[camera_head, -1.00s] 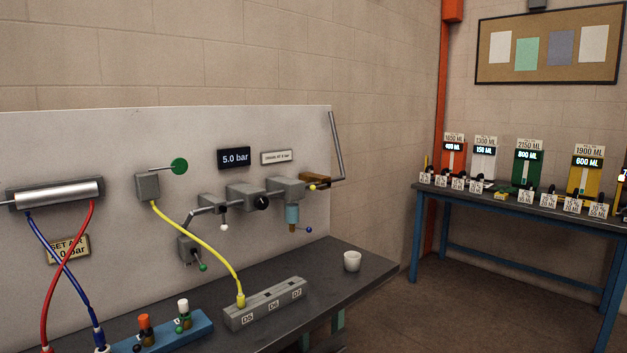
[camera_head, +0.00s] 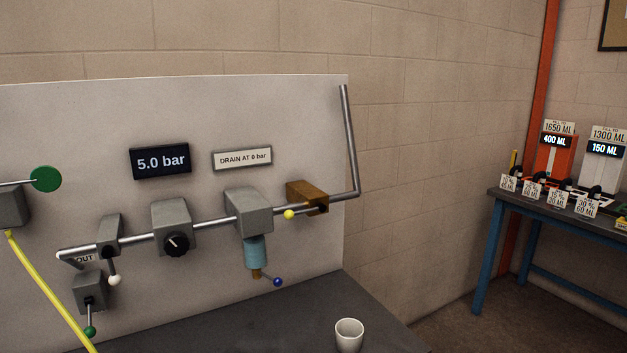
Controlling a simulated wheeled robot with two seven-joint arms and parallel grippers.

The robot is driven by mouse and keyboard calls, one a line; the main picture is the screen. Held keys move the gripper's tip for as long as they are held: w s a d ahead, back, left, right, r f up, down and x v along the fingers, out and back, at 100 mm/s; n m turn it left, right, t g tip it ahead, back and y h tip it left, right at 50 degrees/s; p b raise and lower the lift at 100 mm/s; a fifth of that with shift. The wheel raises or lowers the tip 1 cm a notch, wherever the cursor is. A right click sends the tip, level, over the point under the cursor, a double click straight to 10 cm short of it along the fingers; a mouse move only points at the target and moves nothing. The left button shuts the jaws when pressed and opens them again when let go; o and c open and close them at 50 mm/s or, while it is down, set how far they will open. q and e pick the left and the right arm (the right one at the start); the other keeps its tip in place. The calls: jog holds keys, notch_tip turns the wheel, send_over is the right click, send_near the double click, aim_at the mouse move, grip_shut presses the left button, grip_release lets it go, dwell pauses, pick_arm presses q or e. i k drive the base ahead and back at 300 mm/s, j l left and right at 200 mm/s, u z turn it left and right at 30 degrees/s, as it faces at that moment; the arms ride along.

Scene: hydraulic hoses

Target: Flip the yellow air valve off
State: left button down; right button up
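The yellow air valve is a brass-brown block (camera_head: 308,197) on the grey air pipe at the right end of the panel. Its short lever ends in a yellow knob (camera_head: 289,214), which points left, roughly along the pipe. A display (camera_head: 161,161) on the panel reads 5.0 bar. Neither of my grippers is in view.
Along the pipe hang a dial block (camera_head: 171,227), a filter with a light-blue bowl (camera_head: 256,251) and blue knob, and white- and green-knobbed levers. A yellow hose (camera_head: 45,287) runs down at left. A white cup (camera_head: 349,335) stands on the bench. A blue table (camera_head: 485,255) is at right.

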aim_at(289, 214)
jog(key=i+l+u, duration=0.1)
jog(key=i+l, duration=0.35)
jog(key=i+l+u, duration=0.1)
jog(key=i+l, duration=0.3)
jog(key=l, duration=0.2)
